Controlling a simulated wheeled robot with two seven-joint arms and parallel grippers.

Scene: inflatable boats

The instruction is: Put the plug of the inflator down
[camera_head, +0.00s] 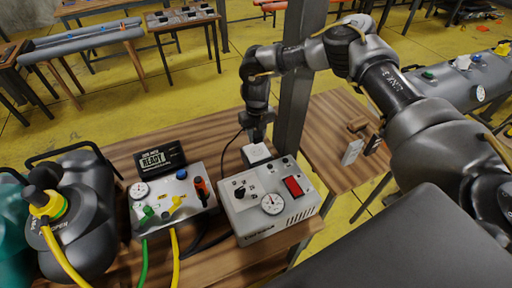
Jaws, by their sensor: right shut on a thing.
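My right gripper (258,134) points down behind the inflator (255,222), a light grey box with a round gauge, a black knob and a red switch. The gripper is shut on the plug, which is small and mostly hidden by the fingers. A thin black cord (228,144) curves from the gripper down to the left. A white block (256,153) shows just below the fingertips, at the inflator's back edge. I cannot tell whether the plug touches it. My left gripper is not in view.
Left of the inflator are a grey control box (172,200) with hoses, a black READY display (160,160) and a dark canister (82,215). A wooden table (335,130) at right has bare room.

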